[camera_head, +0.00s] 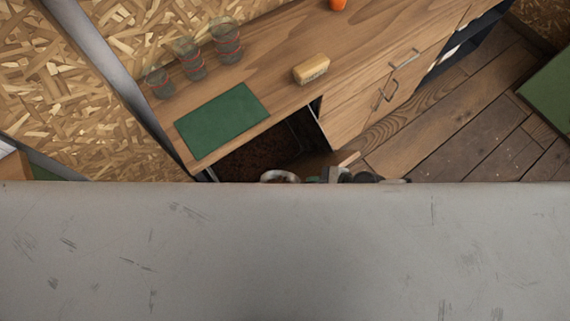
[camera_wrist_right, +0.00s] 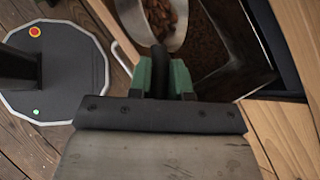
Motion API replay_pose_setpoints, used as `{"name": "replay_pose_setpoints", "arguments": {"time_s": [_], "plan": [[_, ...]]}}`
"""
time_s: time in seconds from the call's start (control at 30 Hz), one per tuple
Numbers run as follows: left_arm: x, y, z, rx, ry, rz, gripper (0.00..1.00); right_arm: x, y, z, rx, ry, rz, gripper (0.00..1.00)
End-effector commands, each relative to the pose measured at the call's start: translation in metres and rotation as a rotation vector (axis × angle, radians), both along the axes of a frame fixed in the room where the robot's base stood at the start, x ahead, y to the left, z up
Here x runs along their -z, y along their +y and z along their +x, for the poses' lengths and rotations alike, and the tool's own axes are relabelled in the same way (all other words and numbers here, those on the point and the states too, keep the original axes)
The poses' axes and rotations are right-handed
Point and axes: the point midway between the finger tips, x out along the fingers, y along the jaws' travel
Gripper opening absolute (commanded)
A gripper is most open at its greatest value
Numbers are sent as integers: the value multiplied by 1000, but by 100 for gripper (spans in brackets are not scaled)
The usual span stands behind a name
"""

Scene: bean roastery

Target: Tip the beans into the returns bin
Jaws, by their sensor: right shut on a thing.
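A metal scoop with a dark handle holds brown beans; in the right wrist view its bowl (camera_wrist_right: 146,32) is at the top and the beans (camera_wrist_right: 165,14) lie inside it. My right gripper (camera_wrist_right: 161,76), with green fingers, is shut on the handle. My left gripper is not in view.
The wooden counter (camera_head: 285,40) carries a green mat (camera_head: 222,120), several glass jars (camera_head: 190,62), a tan block (camera_head: 311,69) and an orange object (camera_head: 338,4). Drawer fronts with handles (camera_head: 385,95) are right of the bin. Plank floor (camera_head: 480,115) is open at right.

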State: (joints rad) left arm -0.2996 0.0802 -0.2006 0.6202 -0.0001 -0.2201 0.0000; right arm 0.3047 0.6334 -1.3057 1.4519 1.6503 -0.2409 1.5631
Motion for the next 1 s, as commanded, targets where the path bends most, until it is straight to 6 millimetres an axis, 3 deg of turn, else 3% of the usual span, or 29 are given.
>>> {"name": "replay_pose_setpoints", "arguments": {"time_s": [1.0], "plan": [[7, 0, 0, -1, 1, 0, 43, -6, -2, 10, 0, 136, 24, 0]]}}
